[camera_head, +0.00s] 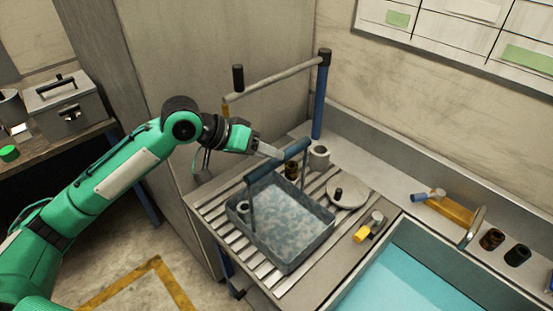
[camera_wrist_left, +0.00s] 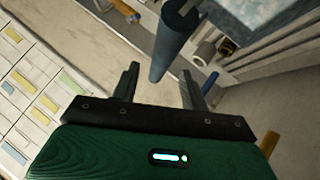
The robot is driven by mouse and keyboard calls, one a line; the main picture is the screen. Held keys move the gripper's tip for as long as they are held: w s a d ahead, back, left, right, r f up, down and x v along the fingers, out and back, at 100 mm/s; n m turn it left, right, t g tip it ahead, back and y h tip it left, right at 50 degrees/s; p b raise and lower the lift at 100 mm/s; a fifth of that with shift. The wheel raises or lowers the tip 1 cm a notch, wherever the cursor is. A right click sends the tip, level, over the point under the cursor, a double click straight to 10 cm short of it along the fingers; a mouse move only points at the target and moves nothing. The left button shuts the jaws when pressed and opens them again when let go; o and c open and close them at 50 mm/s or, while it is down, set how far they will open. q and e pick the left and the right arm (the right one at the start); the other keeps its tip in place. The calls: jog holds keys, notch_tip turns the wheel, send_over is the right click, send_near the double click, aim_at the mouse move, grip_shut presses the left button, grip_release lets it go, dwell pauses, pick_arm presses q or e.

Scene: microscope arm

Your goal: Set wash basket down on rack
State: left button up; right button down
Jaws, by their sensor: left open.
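The wash basket (camera_head: 290,257) is a grey-blue open tray with mottled contents and a raised blue bar handle (camera_head: 291,158). It sits upright on the slatted rack (camera_head: 215,212). A small grey cylinder stands at its left inner corner. My right gripper is not in view.
A blue post (camera_head: 320,95) with a pale swing arm (camera_head: 275,78) stands behind the rack. A grey cup (camera_head: 319,158), a round lid (camera_head: 347,192) and a yellow-handled fitting (camera_head: 368,227) are near the basket. A water-filled basin (camera_head: 415,280) lies at the right.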

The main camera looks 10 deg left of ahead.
pick_arm(q)
jog(key=b+v, duration=0.1)
jog(key=v, duration=0.7)
